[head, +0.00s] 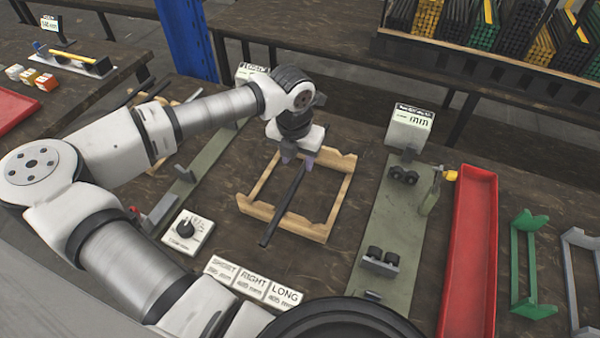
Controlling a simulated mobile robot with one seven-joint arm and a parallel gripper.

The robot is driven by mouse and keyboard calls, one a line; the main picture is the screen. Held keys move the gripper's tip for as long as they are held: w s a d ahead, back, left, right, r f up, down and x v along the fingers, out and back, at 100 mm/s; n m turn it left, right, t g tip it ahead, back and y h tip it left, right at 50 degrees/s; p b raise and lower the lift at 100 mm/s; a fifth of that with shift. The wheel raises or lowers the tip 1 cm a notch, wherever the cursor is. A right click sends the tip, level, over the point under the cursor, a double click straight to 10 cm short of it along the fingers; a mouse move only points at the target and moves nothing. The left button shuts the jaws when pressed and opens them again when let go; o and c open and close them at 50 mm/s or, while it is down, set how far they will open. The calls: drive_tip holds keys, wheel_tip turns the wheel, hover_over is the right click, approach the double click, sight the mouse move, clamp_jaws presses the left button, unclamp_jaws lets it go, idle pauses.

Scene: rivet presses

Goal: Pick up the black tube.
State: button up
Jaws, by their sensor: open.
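A black tube (281,209) lies across a wooden frame (335,215) on the workbench. Its near end sticks out past the frame's front side. My gripper (298,161) is above the tube's far part, pointing down, with its fingers apart and one on each side of the tube in the picture. I cannot tell whether the fingers reach down to the tube's level. The tube's far end is hidden behind my gripper.
A green fixture strip with rollers (385,235) and a red tray (470,255) stand to the right. A blue post (185,38) rises behind my arm.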

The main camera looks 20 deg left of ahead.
sight(300, 174)
drive_tip(key=f, duration=0.1)
drive_tip(key=f+p, duration=0.2)
drive_tip(key=shift+w+d+f, duration=0.1)
drive_tip(key=shift+d+f, duration=0.15)
drive_tip(key=shift+f, duration=0.7)
clamp_jaws()
